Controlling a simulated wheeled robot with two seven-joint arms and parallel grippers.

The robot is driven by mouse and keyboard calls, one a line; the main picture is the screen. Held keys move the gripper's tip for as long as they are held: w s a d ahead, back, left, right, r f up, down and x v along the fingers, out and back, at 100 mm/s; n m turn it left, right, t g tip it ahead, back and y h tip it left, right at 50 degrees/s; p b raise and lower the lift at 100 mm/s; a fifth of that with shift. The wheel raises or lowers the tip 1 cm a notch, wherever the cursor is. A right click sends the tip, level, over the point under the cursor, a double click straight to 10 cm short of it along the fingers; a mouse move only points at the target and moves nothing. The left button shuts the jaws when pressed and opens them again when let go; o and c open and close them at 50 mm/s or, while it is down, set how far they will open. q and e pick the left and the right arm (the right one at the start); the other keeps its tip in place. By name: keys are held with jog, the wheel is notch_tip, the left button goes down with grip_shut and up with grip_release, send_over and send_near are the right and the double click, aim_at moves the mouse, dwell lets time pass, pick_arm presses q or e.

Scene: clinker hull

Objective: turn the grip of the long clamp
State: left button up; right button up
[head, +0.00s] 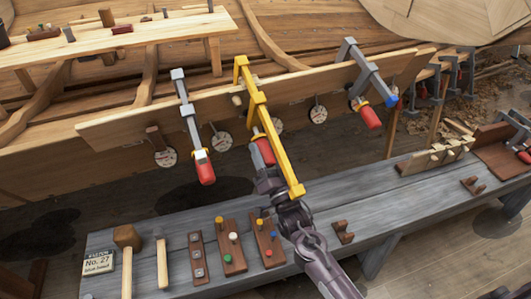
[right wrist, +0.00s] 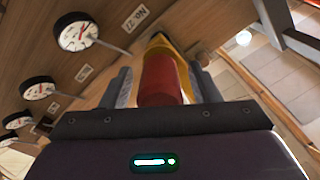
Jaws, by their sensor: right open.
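The long clamp is yellow (head: 270,120) and hangs on the plank (head: 300,95) along the hull, its bar running down toward the bench. Its red grip (head: 265,150) is partly hidden behind the bar in the head view. My right gripper (head: 267,178) is just below the grip. In the right wrist view the red grip (right wrist: 160,80) stands between the two grey fingers of my open right gripper (right wrist: 162,88), with one finger on each side. I cannot tell whether either finger touches it. My left gripper is not in view.
Grey clamps with red grips hang left (head: 188,120) and right (head: 366,75) of the yellow one. Round dials (head: 221,141) line the plank. The grey bench (head: 370,205) below holds a mallet (head: 127,238) and peg blocks (head: 232,248). Bench space right of my arm is partly clear.

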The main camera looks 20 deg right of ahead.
aim_at(271, 166)
jog(key=b+v, duration=0.1)
jog(key=v, duration=0.5)
jog(key=shift+s+f, duration=0.1)
jog(key=shift+s, duration=0.15)
jog(key=shift+s+f, duration=0.15)
jog(key=shift+s, duration=0.2)
jog(key=shift+s+d, duration=0.1)
jog(key=shift+s, duration=0.1)
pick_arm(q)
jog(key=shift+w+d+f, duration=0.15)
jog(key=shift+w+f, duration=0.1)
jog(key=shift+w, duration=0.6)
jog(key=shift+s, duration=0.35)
pick_arm(e)
jog(key=shift+f, duration=0.1)
